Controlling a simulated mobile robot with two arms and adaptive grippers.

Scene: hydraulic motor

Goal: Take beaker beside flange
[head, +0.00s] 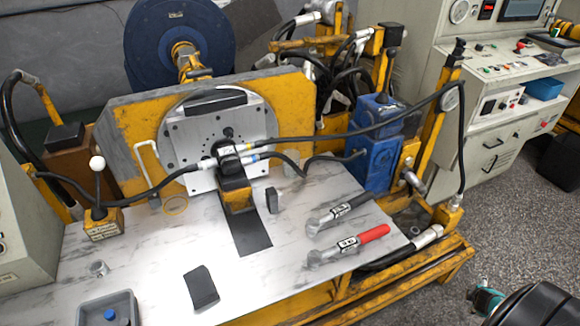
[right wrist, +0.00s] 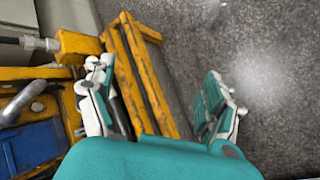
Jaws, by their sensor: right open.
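My right gripper (right wrist: 158,75) is open and empty in the right wrist view, over the yellow frame edge and the floor. Part of it also shows in the head view (head: 484,298) at the bottom right, well away from the beaker and off the bench. My left gripper is not in view.
Black hoses run from the motor block (head: 235,188) across the bench. Two wrenches, one black-handled (head: 340,213) and one red-handled (head: 348,244), lie in front of the beaker. A blue block (head: 372,150) stands to its right. A grey tray (head: 108,308) is at the front left.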

